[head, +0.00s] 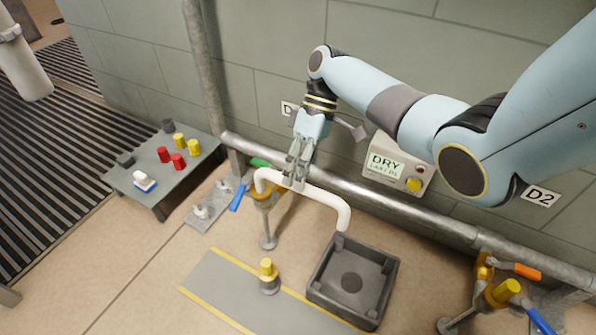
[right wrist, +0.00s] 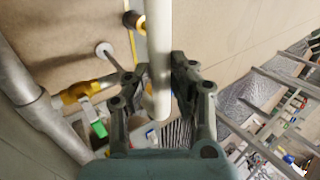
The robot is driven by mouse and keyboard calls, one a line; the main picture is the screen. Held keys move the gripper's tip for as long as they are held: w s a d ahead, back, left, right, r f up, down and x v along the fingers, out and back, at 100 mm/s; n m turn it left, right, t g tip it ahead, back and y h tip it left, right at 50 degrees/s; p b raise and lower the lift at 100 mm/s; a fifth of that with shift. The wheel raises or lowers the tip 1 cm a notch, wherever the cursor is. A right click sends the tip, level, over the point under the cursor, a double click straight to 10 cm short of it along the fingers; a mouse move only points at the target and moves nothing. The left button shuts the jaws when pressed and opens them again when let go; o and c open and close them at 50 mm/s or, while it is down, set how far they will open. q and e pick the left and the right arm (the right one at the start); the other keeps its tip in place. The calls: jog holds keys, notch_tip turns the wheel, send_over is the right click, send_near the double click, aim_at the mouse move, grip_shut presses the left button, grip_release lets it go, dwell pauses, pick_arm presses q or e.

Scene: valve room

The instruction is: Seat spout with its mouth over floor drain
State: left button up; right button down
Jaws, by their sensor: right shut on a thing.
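The spout (head: 325,196) is a white pipe bent down at both ends. My right gripper (head: 295,178) is shut on it near its left end, from above; the spout also shows between the fingers in the right wrist view (right wrist: 160,50). Its right end, the mouth, points down near the back edge of the floor drain (head: 334,272), a dark square basin with a round hole. The left end hangs at the top of a yellow valve stand (head: 264,200); whether it touches cannot be told. My left gripper is not in view.
A low grey table (head: 150,195) with red, yellow and dark caps stands left. A yellow-topped post (head: 268,275) stands left of the drain. Another valve (head: 500,295) is at right.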

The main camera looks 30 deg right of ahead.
jog(key=shift+f, duration=0.35)
dwell(0.5)
jog(key=c, duration=1.1)
grip_release()
jog(key=shift+o, duration=0.2)
jog(key=v, duration=1.2)
